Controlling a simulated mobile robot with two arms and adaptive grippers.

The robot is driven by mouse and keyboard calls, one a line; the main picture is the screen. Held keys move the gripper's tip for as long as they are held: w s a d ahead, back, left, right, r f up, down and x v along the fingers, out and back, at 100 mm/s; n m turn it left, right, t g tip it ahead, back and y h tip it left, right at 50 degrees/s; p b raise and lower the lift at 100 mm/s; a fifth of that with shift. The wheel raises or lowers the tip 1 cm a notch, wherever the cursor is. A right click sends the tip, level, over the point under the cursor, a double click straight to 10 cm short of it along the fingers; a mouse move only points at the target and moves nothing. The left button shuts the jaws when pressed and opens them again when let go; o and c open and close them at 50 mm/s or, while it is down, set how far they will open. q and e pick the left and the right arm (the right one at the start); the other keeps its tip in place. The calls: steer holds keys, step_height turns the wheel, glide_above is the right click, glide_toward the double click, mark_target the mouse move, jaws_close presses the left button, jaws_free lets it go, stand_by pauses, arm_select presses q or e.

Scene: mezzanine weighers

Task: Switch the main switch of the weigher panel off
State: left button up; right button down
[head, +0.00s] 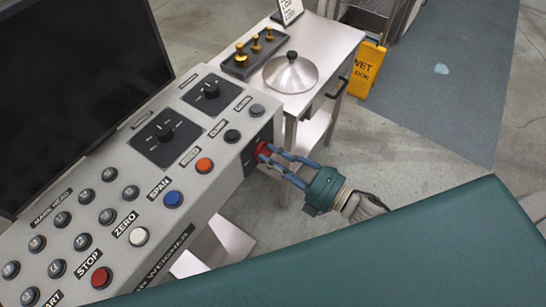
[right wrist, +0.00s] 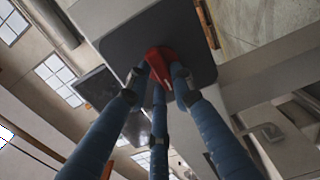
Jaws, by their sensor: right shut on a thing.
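The weigher panel (head: 225,120) is a sloped light grey console with buttons and knobs, at the left of the head view. The red main switch (head: 262,149) sits on a dark plate on its right end. In the right wrist view the red switch handle (right wrist: 160,65) stands out from the dark plate (right wrist: 120,45). My right gripper (head: 275,155) has blue fingers and is shut on the red switch. The fingers partly hide the handle, and I cannot read any marks on the plate. My left gripper is in neither view.
A side table (head: 335,45) behind the panel holds a domed metal lid (head: 291,72) and a tray of brass weights (head: 240,66). A yellow wet-floor sign (head: 366,70) stands beyond it. A dark screen (head: 75,85) rises behind the panel. The grey floor (head: 395,150) right of the panel is clear.

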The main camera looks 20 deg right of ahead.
steer(key=shift+f, duration=0.1)
stand_by(0.3)
steer(key=c, duration=1.5)
jaws_free()
steer(key=shift+s, duration=0.1)
steer(key=v, duration=1.2)
steer(key=shift+d, duration=0.1)
